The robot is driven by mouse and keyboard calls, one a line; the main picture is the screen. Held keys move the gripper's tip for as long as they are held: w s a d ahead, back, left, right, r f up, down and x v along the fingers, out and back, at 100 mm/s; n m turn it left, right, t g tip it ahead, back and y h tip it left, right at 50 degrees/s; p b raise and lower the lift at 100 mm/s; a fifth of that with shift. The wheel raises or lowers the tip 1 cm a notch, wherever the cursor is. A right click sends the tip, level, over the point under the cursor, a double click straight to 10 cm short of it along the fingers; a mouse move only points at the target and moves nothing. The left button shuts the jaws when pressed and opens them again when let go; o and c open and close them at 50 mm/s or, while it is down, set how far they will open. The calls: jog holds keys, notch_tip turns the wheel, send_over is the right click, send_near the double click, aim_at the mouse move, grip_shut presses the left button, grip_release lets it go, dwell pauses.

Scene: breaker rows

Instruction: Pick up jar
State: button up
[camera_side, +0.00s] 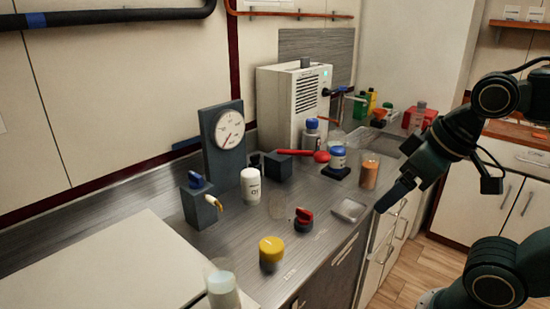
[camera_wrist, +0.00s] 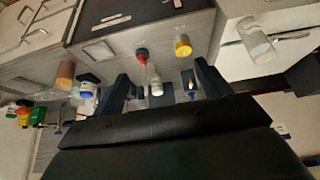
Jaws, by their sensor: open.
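Several jar-like containers stand on the grey counter, and I cannot tell which one the task means. A yellow-lidded jar (camera_side: 271,253) stands near the front edge, and shows in the wrist view (camera_wrist: 182,46). A white labelled bottle (camera_side: 250,187) stands behind it. A blue-lidded white jar (camera_side: 338,158) sits on a dark pad, beside an orange-filled jar (camera_side: 370,171). A clear jar with pale contents (camera_side: 222,286) stands at the bottom. My gripper (camera_side: 388,204) is open and empty, right of the counter's front edge and apart from all of them. Its two fingers show in the wrist view (camera_wrist: 162,88).
A grey box with a dial gauge (camera_side: 228,140) and a blue-handled valve block (camera_side: 198,203) stand at the back left. A red lever (camera_side: 300,153) crosses mid-counter. A red-topped knob (camera_side: 304,220) and small square tray (camera_side: 350,210) lie near the front. A white cabinet unit (camera_side: 295,100) stands behind.

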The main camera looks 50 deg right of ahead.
jog(key=shift+w, duration=0.1)
jog(key=w+d+f+n+g+y, duration=0.1)
jog(key=w+d+n, duration=0.25)
jog(key=w, duration=0.85)
jog(key=w+d+f+n+g+y, duration=0.1)
jog(key=w+d+f+n, duration=0.2)
jog(key=w, duration=0.9)
jog(key=w+d+f+n+y, duration=0.2)
jog(key=w+d+f+n, duration=0.2)
jog(key=w+d+f, duration=0.3)
send_near(277, 205)
jog(key=shift+m+g+h, duration=0.25)
jog(key=shift+g+h, duration=0.05)
jog(key=shift+g, duration=0.1)
jog(key=shift+w+d+f, duration=0.1)
jog(key=shift+w+f, duration=0.75)
jog(key=shift+f, duration=0.25)
jog(key=shift+w+d+f, duration=0.1)
jog(key=shift+w+f, duration=0.75)
jog(key=shift+f, duration=0.2)
jog(key=shift+a+f, duration=0.1)
